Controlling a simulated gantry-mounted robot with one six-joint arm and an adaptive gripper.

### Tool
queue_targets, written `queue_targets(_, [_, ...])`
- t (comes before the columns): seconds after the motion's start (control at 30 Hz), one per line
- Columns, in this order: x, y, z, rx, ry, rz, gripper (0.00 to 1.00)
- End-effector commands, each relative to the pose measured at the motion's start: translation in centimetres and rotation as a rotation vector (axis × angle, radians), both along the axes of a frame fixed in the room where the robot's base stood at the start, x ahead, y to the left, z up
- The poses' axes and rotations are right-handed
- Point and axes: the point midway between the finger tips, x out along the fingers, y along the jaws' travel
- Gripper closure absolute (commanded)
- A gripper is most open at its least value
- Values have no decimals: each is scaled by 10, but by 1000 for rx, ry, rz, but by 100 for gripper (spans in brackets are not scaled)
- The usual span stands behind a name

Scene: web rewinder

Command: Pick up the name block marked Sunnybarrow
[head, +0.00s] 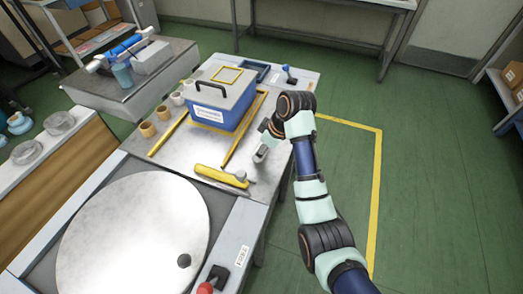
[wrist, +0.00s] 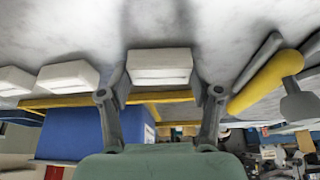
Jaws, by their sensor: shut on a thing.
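My gripper (wrist: 162,92) is shut on a white block (wrist: 160,64), with one finger on each side of it in the wrist view. A thin dark line shows on the block's face, but I can read no name, so I cannot tell if it is the Sunnybarrow block. Two more white blocks, a nearer one (wrist: 68,76) and one at the picture's edge (wrist: 14,80), sit to the left. In the head view my gripper (head: 260,155) is low over the bench's right side, and the held block is not clear there. I cannot tell whether it touches the bench.
A blue box (head: 222,102) with a black handle stands on the bench (head: 180,155) behind my gripper. A yellow tool (head: 220,175) lies close, left and in front. Small cups (head: 163,113) stand farther left. A large round plate (head: 135,235) fills the front. Green floor is clear at right.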

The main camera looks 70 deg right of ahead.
Motion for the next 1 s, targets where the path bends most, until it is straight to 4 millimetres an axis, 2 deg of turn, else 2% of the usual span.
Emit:
queue_targets(0.13, [0,0,9,-1,-1,1,63])
queue_targets(0.23, [0,-1,30,-3,-2,1,63])
queue_targets(0.37, [1,-1,73,-4,-3,-1,63])
queue_targets(0.5, [0,0,128,-1,0,0,63])
queue_targets(0.7, [0,0,176,0,0,0,63])
queue_targets(0.83, [0,0,194,0,0,0,63])
queue_targets(1.0, [0,0,201,1,0,0,63])
